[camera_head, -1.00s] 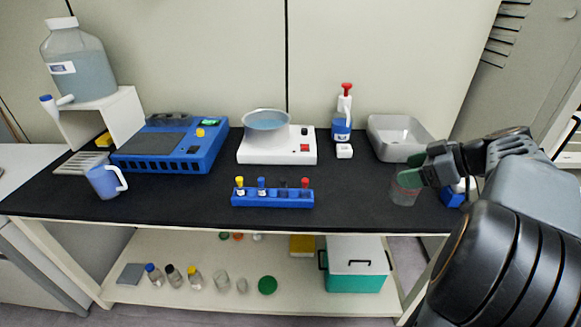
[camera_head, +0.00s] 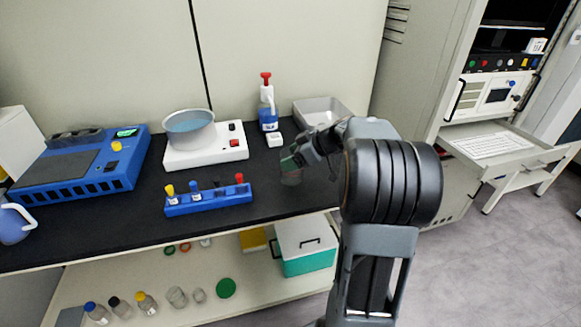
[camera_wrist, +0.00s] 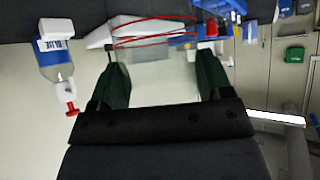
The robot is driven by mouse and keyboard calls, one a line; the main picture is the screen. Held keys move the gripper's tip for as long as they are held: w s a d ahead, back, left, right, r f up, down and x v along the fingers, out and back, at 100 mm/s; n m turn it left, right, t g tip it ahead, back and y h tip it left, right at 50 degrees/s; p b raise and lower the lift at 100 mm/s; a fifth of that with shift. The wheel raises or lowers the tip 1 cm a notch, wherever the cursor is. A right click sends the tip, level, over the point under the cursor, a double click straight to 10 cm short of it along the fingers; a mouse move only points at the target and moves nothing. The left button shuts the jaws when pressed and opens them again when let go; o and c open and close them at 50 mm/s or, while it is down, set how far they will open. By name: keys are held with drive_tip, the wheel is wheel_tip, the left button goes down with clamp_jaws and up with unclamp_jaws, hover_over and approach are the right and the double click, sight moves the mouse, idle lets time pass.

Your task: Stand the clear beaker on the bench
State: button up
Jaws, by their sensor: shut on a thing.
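The clear beaker (camera_head: 291,179) is at the right part of the black bench (camera_head: 110,222), in front of the grey basin. My gripper (camera_head: 288,163) is shut on the beaker near its upper part. In the wrist view the beaker (camera_wrist: 158,62) is between the two green fingers of my gripper (camera_wrist: 161,80), with red lines around it. The beaker looks about upright in the head view. I cannot tell whether its base touches the bench.
A blue tube rack (camera_head: 210,199) is left of the beaker. A white heating unit with a pan (camera_head: 190,132), a pump bottle (camera_head: 268,112) and the grey basin (camera_head: 328,110) stand behind. The bench's right end is close to my arm.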

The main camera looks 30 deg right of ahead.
drive_tip(key=shift+w+a+f, duration=0.15)
drive_tip(key=shift+w+f, duration=0.1)
drive_tip(key=shift+f, duration=0.05)
drive_tip(key=shift+w+f, duration=0.15)
drive_tip(key=shift+f, duration=1.55)
drive_tip(key=shift+f, duration=0.15)
drive_tip(key=o, duration=1.1)
